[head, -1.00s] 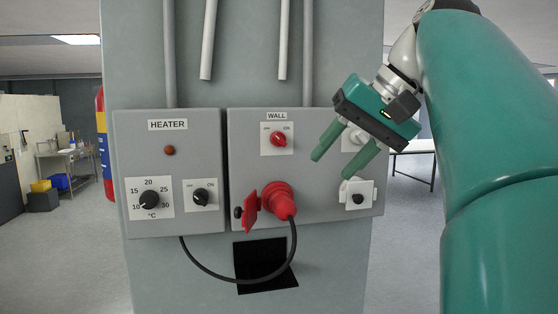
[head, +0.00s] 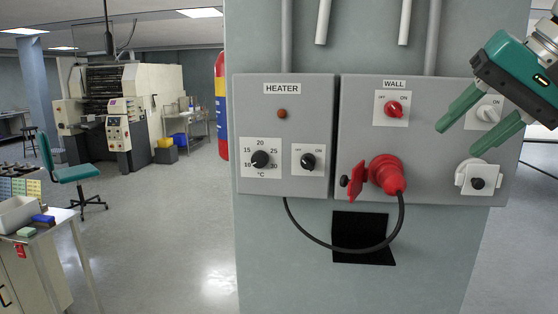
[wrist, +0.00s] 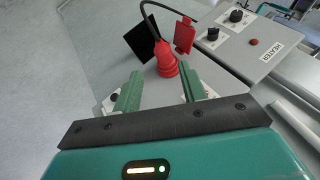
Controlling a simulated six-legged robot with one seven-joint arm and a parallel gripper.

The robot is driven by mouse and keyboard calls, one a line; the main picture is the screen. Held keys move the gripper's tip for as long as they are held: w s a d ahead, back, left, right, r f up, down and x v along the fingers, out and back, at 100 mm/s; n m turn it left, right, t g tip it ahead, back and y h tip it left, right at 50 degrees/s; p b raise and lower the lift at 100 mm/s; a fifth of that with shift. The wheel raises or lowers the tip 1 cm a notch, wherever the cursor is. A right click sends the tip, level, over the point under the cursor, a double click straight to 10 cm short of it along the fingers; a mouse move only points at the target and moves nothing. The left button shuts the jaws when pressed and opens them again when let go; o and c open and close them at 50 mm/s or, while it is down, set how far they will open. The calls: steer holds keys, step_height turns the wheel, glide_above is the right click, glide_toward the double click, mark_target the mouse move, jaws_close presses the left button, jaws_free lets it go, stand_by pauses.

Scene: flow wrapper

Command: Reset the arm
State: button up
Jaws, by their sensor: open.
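My gripper (head: 466,128) is at the right of the head view, in front of the wall panel (head: 358,113). Its two green fingers are apart with nothing between them. In the wrist view my gripper (wrist: 158,92) is also open, and the red plug (wrist: 166,62) shows beyond the fingertips, apart from them. In the head view the red plug (head: 388,174) sits in the socket on the wall panel, with its red flap (head: 357,182) swung out to the left. A black cable (head: 345,247) loops from the plug down to the left.
The heater panel (head: 255,110) with its dial (head: 261,159) adjoins on the left. A red WALL switch (head: 392,107) is above the plug, a white socket (head: 477,179) to the right. A teal chair (head: 75,172) and a table (head: 40,232) stand left; open floor lies between.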

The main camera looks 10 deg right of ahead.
steer(key=s+a+f+n+h, duration=0.1)
steer(key=a+f, duration=0.3)
steer(key=f, duration=0.8)
steer(key=s+a+f+n+h, duration=0.1)
steer(key=a+f, duration=0.4)
steer(key=f, duration=0.8)
steer(key=s+a+f+n+g+h, duration=0.1)
steer(key=a+f+n, duration=0.2)
steer(key=f, duration=1)
steer(key=shift+a+n, duration=0.3)
steer(key=shift+a, duration=0.9)
steer(key=shift+c, duration=0.6)
